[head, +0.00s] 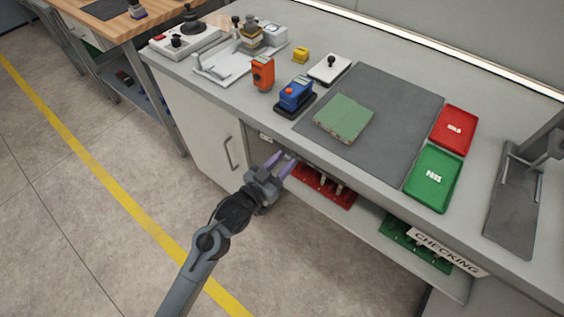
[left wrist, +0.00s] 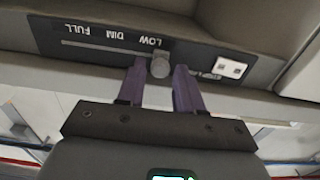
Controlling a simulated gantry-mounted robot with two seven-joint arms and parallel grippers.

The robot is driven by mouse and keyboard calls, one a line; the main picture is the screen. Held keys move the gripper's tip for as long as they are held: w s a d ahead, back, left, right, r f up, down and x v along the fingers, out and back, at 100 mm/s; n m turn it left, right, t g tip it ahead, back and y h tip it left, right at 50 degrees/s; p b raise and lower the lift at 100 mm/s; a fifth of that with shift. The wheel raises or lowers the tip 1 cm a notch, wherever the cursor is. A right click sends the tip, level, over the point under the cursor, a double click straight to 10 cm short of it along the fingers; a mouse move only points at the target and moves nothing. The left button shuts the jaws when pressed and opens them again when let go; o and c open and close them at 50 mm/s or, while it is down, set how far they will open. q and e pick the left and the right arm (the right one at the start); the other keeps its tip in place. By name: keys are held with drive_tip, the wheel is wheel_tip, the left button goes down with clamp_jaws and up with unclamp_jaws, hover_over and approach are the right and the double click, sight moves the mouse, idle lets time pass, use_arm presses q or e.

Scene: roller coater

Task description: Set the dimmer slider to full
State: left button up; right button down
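The dimmer slider panel (left wrist: 100,38) is a dark strip under the bench edge, seen upside down in the left wrist view. It reads FULL, DIM and LOW from left to right above a slot (left wrist: 95,46). In the head view my left gripper (head: 284,163) is at the bench's front edge, and the knob is hard to make out. My right gripper is not in view.
Above the gripper on the bench are a blue device (head: 295,94), an orange device (head: 262,73) and a grey mat (head: 390,105) with a green board (head: 344,118). A red rack (head: 322,187) is on the shelf below.

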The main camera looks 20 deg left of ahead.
use_arm(q)
clamp_jaws()
drive_tip(key=shift+d+r+p, duration=0.1)
drive_tip(key=shift+d+p, duration=0.2)
drive_tip(key=shift+d, duration=0.05)
drive_tip(key=s+d+p, duration=0.3)
drive_tip(key=d+p, duration=0.2)
drive_tip(key=d, duration=0.6)
drive_tip(key=shift+o, duration=1.4)
unclamp_jaws()
drive_tip(key=shift+s+d, duration=0.1)
drive_tip(key=shift+d, duration=0.15)
